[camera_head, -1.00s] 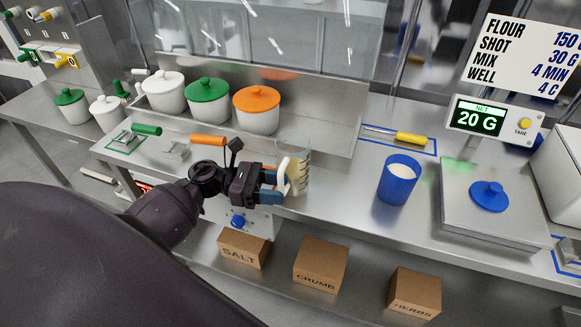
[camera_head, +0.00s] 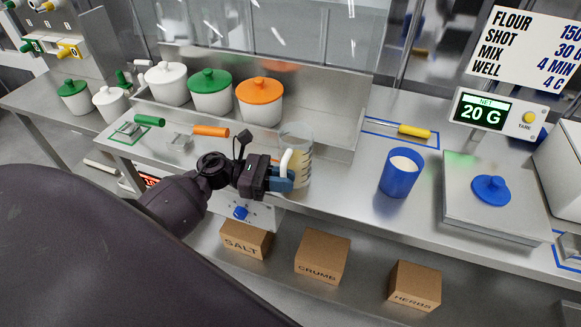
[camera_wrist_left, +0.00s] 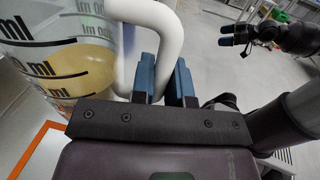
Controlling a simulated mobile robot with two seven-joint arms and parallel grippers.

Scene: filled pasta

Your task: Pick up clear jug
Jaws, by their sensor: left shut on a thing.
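The clear jug (camera_head: 299,160) has dark measuring marks, a white handle and yellowish contents. It is upright at the front of the steel counter, below the orange-lidded pot. My left gripper (camera_head: 284,180) is shut on the jug's white handle. In the left wrist view the handle (camera_wrist_left: 170,30) runs down between the blue fingers, and the jug's marked wall (camera_wrist_left: 65,55) fills the left side. I cannot tell whether the jug's base touches the counter. My right gripper (camera_wrist_left: 234,37) shows small in the left wrist view, empty and open, away from the jug.
Pots with white, green and orange lids (camera_head: 259,100) stand behind the jug. A blue cup (camera_head: 399,175) with white contents and a scale (camera_head: 500,200) reading 20 G are to the right. An orange-handled tool (camera_head: 210,131) lies left. Cardboard boxes (camera_head: 322,257) sit on the lower shelf.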

